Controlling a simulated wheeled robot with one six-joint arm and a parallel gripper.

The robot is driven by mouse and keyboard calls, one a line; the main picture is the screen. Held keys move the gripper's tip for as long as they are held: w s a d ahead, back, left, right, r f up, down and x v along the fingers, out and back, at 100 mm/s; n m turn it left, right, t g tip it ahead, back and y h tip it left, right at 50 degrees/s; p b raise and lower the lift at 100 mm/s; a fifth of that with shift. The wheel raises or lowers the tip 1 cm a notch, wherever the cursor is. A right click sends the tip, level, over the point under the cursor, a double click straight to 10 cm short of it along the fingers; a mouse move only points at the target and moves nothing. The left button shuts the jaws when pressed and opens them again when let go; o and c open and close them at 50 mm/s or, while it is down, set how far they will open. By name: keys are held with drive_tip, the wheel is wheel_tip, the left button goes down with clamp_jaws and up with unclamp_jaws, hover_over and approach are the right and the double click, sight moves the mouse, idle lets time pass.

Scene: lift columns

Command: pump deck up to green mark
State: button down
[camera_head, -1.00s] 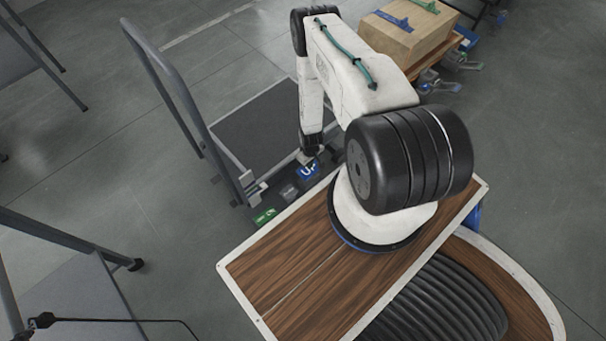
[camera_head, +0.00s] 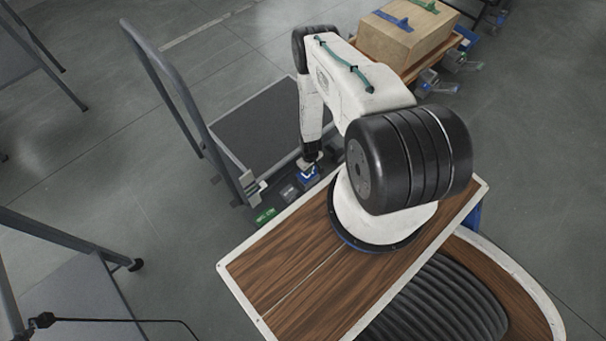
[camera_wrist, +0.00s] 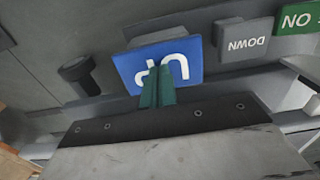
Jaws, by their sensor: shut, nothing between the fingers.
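The lift's dark flat deck (camera_head: 255,125) sits low beside a grey handle frame. Its blue UP pad (camera_head: 305,176) is on the control strip at the near side, partly covered by my gripper (camera_head: 309,166). In the wrist view the UP pad (camera_wrist: 185,66) appears upside down. My gripper (camera_wrist: 157,80) is shut and empty, with its green fingertips overlapping the pad's lower edge; whether they touch or press it I cannot tell. A grey DOWN pad (camera_wrist: 244,42) and a green ON pad (camera_wrist: 298,20) are beside it. I cannot make out a green height mark.
A pale scale-like piece (camera_head: 252,187) is at the handle frame's foot. Another grey frame (camera_head: 65,235) stands at the lower left. Open floor lies between them.

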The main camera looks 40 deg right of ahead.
drive_tip(key=shift+f, duration=0.95)
drive_tip(key=shift+r, duration=3.2)
drive_tip(key=shift+f, duration=0.1)
drive_tip(key=shift+f, duration=3.1)
drive_tip(key=shift+r, duration=3.2)
drive_tip(key=shift+f, duration=0.15)
